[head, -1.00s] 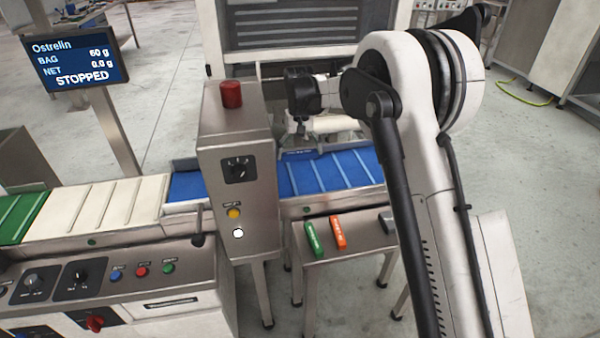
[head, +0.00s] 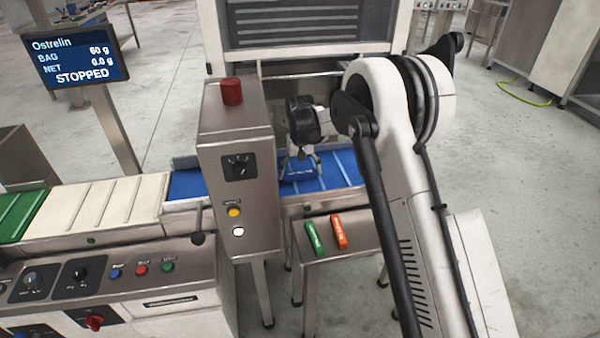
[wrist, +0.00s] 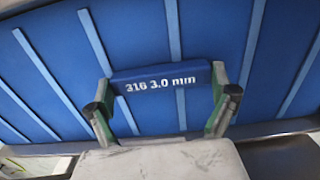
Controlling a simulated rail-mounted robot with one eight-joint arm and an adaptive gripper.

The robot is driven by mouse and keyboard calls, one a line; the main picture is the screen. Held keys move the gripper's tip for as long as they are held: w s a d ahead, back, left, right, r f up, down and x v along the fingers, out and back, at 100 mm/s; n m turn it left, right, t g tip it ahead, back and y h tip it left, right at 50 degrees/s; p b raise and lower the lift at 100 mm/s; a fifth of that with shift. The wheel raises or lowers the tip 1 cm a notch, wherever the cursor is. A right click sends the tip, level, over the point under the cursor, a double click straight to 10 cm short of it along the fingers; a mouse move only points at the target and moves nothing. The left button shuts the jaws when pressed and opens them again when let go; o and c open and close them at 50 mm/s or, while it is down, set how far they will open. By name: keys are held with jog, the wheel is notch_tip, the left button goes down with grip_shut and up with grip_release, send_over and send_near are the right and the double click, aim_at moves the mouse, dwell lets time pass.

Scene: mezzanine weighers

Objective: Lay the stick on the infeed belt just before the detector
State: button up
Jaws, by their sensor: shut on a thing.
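The stick (wrist: 160,82) is a blue bar marked "316 3.0 mm" in the wrist view. My gripper (wrist: 163,92) is shut on it, with one finger at each end. In the head view my gripper (head: 301,160) points down over the blue infeed belt (head: 343,163), and the stick (head: 298,173) shows small beneath it. The stick is just right of the detector (head: 236,155), a steel housing with a red lamp on top. The stick is close over the belt or on it; I cannot tell whether they touch.
A green stick (head: 314,238) and an orange stick (head: 339,232) lie on a small steel stand (head: 322,254) in front of the belt. A white belt (head: 105,205) runs left of the detector. The display (head: 75,60) reads STOPPED. The infeed belt right of my gripper looks clear.

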aim_at(300, 172)
jog(key=o, duration=0.9)
jog(key=shift+f, duration=0.1)
notch_tip(300, 172, up, 12)
jog(key=p, duration=0.1)
jog(key=s+d+r+m+t, duration=0.1)
jog(key=s+d+r+t, duration=0.2)
jog(key=s+d+r, duration=1.35)
jog(key=s+d+f+t, duration=0.1)
jog(key=s+d, duration=0.1)
jog(key=s, duration=0.7)
jog(key=s+d+f+m+t, duration=0.1)
jog(key=s+d, duration=0.2)
jog(key=s, duration=0.6)
jog(key=s+d+f+m+t, duration=0.1)
jog(key=s+d+f+t, duration=0.1)
jog(key=s, duration=0.6)
jog(key=shift+s+d, duration=0.2)
jog(key=shift+s, duration=0.2)
